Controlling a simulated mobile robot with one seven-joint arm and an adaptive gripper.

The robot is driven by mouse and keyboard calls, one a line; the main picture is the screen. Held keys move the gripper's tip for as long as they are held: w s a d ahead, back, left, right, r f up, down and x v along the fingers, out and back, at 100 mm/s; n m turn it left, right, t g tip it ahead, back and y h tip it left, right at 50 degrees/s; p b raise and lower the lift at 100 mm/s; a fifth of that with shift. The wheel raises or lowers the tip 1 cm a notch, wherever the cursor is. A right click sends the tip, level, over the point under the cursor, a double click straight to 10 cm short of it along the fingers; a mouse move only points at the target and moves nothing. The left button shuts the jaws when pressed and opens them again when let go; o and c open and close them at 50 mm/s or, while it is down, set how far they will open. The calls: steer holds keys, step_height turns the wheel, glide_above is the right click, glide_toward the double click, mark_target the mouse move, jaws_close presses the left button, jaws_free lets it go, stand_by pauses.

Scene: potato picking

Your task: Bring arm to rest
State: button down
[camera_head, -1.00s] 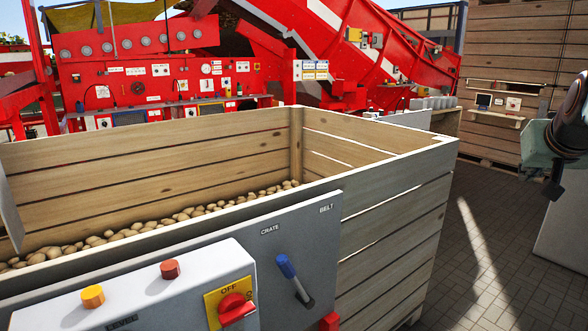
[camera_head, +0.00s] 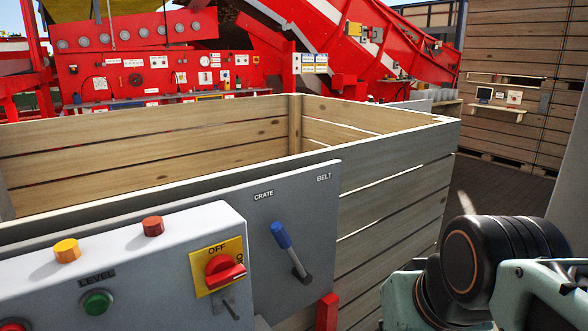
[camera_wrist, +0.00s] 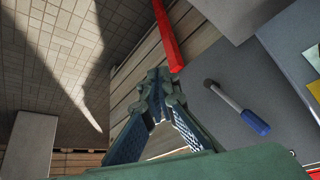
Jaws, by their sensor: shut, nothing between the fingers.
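My gripper (camera_wrist: 160,82) shows in the wrist view with its green fingers drawn together at the tips and nothing between them. Behind it are the crate's wooden slats (camera_wrist: 133,84) and a red bar (camera_wrist: 166,36). A blue-handled lever (camera_wrist: 238,106) on the grey panel lies to its right, apart from the fingers. In the head view, black and pale green parts of my arm fill the lower right, beside the wooden crate (camera_head: 395,190). My fingertips cannot be made out there.
The control panel (camera_head: 110,250) in front carries buttons, a red rotary switch (camera_head: 225,270) and the blue lever (camera_head: 290,248). Red machinery (camera_head: 150,75) stands behind the crate. Stacked wooden crates (camera_head: 510,50) stand at the back right. Paved floor (camera_wrist: 60,70) is bare left of the gripper.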

step_height(320, 180, up, 26)
steer(key=s+p, duration=0.2)
steer(key=p, duration=2.6)
steer(key=shift+a+p, duration=0.35)
steer(key=shift+a, duration=0.1)
steer(key=shift+a, duration=0.1)
